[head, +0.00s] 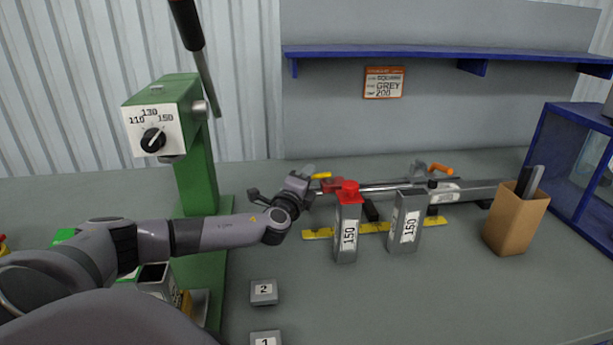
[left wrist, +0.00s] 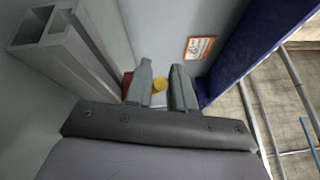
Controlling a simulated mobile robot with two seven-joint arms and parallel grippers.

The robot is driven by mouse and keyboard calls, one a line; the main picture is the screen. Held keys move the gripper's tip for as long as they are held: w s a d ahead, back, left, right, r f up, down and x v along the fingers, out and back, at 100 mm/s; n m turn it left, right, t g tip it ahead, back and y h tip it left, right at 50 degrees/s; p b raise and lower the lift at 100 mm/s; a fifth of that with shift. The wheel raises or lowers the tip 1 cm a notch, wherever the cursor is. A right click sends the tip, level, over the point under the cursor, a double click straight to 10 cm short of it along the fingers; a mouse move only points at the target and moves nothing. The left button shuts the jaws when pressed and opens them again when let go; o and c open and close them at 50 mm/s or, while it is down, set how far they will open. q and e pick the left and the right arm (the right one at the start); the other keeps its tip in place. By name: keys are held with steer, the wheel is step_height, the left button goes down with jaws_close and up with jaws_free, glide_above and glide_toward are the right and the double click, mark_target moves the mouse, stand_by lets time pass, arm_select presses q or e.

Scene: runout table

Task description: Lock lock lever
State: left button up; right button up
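A red clamp part (head: 345,188) with a yellow tip (head: 321,175) sits at the left end of the metal bar on the runout table; I take it for the lock lever. My left gripper (head: 309,174) is at its left, close to the yellow tip. In the left wrist view the two fingers (left wrist: 160,88) stand apart, with the round yellow end (left wrist: 159,85) showing between them. Whether either finger touches it I cannot tell. A bit of red shows behind the left finger. My right gripper is not in view.
A green machine (head: 188,165) with a dial is at left. A brown box (head: 515,222) stands right. The front middle bench is clear beyond the numbered blocks (head: 264,291).

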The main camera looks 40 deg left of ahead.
arm_select(q)
steer(key=shift+o, duration=0.7)
steer(key=shift+s, duration=0.15)
steer(key=shift+b+v, duration=0.35)
steer(key=shift+v, duration=3.1)
steer(key=shift+r, duration=0.1)
